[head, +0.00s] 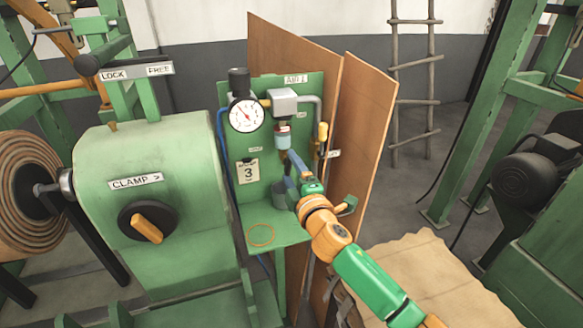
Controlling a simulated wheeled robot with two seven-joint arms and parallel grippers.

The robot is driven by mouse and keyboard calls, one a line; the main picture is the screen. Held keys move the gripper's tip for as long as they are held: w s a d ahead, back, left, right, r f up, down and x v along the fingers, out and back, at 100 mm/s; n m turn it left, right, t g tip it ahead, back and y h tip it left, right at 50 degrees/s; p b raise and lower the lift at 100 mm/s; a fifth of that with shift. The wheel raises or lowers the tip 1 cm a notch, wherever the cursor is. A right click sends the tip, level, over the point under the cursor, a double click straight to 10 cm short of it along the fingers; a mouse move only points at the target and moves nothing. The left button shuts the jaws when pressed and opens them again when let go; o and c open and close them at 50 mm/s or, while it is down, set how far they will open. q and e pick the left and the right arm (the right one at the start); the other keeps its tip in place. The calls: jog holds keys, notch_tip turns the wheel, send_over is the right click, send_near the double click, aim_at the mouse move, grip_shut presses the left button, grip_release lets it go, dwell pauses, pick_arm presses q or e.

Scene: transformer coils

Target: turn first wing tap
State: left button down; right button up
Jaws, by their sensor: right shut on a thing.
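The green air panel (262,165) stands in the middle, with a round white gauge (244,115) and a grey regulator block with a clear-blue bowl (282,138) under it. My right arm comes in from the lower right. Its gripper (290,162) is at the panel just below the bowl, shut on the wing tap there. The tap is mostly hidden by the fingers, so I cannot tell its angle. A yellow-handled part (322,131) stands at the panel's right edge. My left gripper is not in view.
A green machine with an orange clamp knob (147,229) stands close on the left, beside a wound coil (25,190). A shelf with an orange ring (261,235) juts below the panel. Brown boards (362,130) stand behind; brown sheeting (410,265) lies lower right.

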jog(key=shift+n, duration=0.9)
jog(key=o, duration=1.3)
jog(key=v, duration=0.7)
jog(key=shift+p, duration=0.3)
